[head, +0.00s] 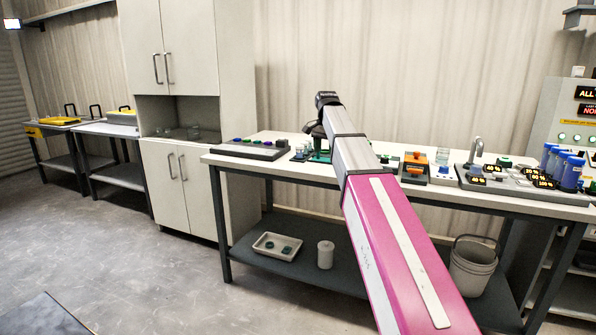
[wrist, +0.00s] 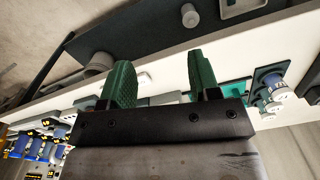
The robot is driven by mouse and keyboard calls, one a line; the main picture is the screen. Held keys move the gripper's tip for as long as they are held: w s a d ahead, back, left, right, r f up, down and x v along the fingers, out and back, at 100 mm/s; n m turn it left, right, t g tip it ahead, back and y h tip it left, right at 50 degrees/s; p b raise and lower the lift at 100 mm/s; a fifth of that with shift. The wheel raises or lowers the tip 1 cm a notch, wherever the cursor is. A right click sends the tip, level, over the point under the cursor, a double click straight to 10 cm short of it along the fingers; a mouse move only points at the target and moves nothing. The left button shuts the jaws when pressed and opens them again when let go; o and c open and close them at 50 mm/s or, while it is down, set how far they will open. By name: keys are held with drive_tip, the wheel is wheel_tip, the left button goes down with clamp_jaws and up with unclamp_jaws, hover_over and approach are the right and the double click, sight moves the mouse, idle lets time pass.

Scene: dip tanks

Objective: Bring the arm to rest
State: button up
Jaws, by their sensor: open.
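My arm (head: 395,250) reaches forward and up from the lower right of the head view, out over the long bench (head: 296,170). My gripper, with green fingers, is partly hidden behind the arm in the head view, low over the bench. In the wrist view my gripper (wrist: 162,78) shows two green fingers set wide apart. It is open, and nothing is held between them. The bench top (wrist: 165,72) lies beyond the fingertips. Whether the fingers touch anything on the bench I cannot tell.
On the bench stand a rack with coloured knobs (head: 250,148), an orange-framed unit (head: 415,167), a tap (head: 473,152) and blue cylinders (head: 571,172). A tray (head: 278,246), a white canister (head: 325,254) and a bucket (head: 473,266) sit below. A tall cabinet (head: 180,185) stands left; the floor before it is clear.

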drive_tip(key=s+d+f+n, duration=0.2)
drive_tip(key=s+f, duration=0.3)
drive_tip(key=f, duration=0.8)
drive_tip(key=s+d+f+n, duration=0.1)
drive_tip(key=s+d+f, duration=0.3)
drive_tip(key=f, duration=0.8)
drive_tip(key=s+d+f+n, duration=0.3)
drive_tip(key=s+f+n, duration=0.1)
drive_tip(key=s+f, duration=1.4)
drive_tip(key=shift+f, duration=0.4)
